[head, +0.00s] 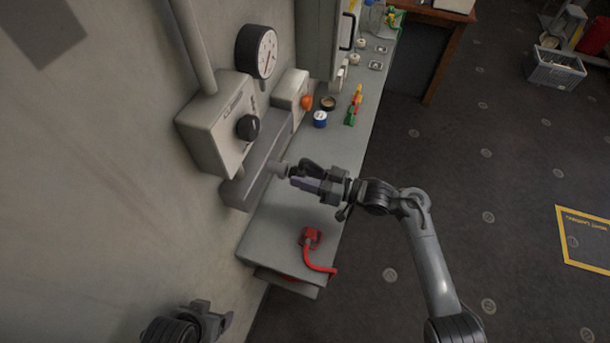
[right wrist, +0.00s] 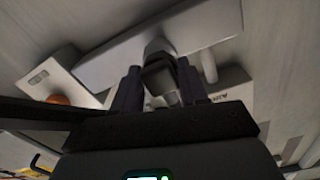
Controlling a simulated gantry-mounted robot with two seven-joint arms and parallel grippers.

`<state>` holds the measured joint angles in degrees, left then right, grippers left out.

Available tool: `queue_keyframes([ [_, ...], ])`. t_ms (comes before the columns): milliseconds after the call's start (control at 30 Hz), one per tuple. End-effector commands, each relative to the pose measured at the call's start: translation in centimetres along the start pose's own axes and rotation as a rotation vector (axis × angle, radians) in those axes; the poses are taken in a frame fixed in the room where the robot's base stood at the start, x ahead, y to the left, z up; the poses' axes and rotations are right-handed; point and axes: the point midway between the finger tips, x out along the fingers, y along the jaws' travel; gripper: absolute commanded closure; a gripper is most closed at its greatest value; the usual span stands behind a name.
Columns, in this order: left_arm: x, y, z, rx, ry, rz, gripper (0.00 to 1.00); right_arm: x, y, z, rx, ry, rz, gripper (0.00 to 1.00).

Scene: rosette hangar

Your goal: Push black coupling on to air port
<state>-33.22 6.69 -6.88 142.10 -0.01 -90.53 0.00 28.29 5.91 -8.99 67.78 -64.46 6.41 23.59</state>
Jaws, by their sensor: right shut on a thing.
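My right gripper (head: 306,178) is shut on the black coupling (right wrist: 158,76), close to the wall unit. In the right wrist view the coupling sits between the two dark fingers (right wrist: 160,88). The grey air port (head: 279,170) is a short round stub directly in front of the coupling; it also shows in the right wrist view (right wrist: 159,48). The coupling is in line with the port, and I cannot tell whether it is seated on it. My left gripper (head: 217,318) is at the bottom left, away from the bench, its jaw gap unclear.
A red fitting with a red hose (head: 311,238) lies on the grey bench (head: 275,235). A grey box with a black knob (head: 248,127), a dial gauge (head: 257,52) and an orange knob (head: 306,102) are on the wall. A blue-and-white tin (head: 320,119) stands further along.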

Motion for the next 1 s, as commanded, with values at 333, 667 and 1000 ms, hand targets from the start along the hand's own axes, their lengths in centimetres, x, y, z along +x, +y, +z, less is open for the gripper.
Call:
queue_keyframes([
  [333,0.20,0.10,0.04,-0.004,0.001,0.003,0.22,0.63,0.02,-0.04,-0.001,0.001,0.000,0.84],
  [667,0.29,-0.11,0.13,0.005,-0.001,-0.004,0.22,0.99,0.00,-0.04,0.000,0.000,0.000,0.37],
  [1000,0.30,-0.20,0.16,0.009,-0.001,-0.007,0.22,0.92,0.01,0.05,0.001,-0.001,0.000,0.27],
])
